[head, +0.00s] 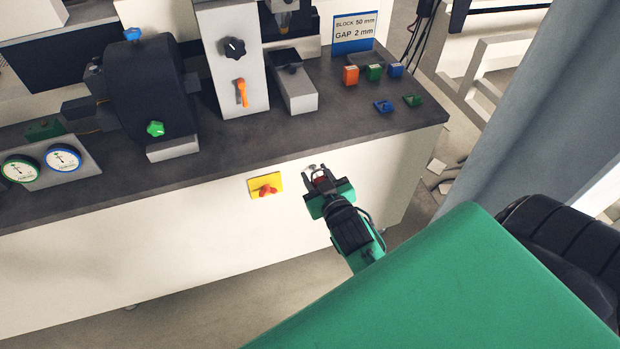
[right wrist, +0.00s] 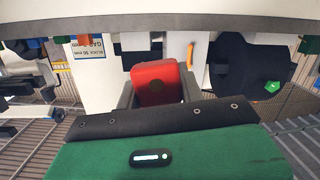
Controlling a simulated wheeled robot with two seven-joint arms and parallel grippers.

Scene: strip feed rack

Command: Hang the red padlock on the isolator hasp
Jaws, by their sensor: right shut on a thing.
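The red padlock (right wrist: 157,84) is between the fingers of my right gripper (right wrist: 157,92) in the right wrist view. In the head view my right gripper (head: 319,181) is shut on it in front of the bench's pale front panel, and only a little red shows between the fingers. A small silvery piece shows at the fingertips; I cannot tell whether it is the shackle or part of the hasp. The isolator (head: 265,186), a yellow plate with a red handle, is on the panel just left of the gripper. I cannot make out the hasp clearly. My left gripper is out of view.
The dark bench top (head: 330,128) overhangs just above my right gripper. On it stand small coloured blocks (head: 374,72), a black round machine (head: 148,85), two dial gauges (head: 62,158) and a blue sign (head: 354,32). A grey column or curtain (head: 540,110) stands at right.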

